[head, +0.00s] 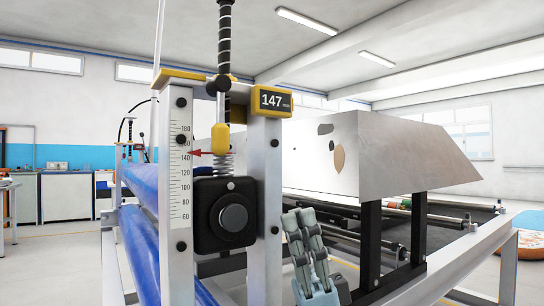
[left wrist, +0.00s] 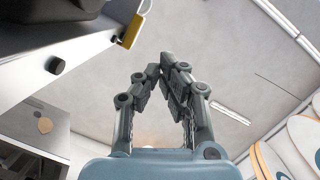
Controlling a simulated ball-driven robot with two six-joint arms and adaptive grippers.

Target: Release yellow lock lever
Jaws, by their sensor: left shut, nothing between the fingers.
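The yellow lock lever (head: 221,139) hangs upright between the two grey posts, above a black block with a round knob (head: 233,217). A red pointer (head: 205,153) at its left meets the scale. My left gripper (head: 299,214) is low and to the right of the right post, apart from the lever in the picture, with its fingers up. It is shut and empty; its fingertips meet in the left wrist view (left wrist: 164,62). A yellow part (left wrist: 132,31) shows at the upper left there; I cannot tell whether it is the lever. My right gripper is not in view.
A display reading 147 (head: 273,101) tops the right post (head: 267,160). A threaded rod (head: 224,40) rises above. Blue rollers (head: 142,245) lie at the left. A slanted metal hood (head: 405,155) on black supports stands to the right, behind my gripper.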

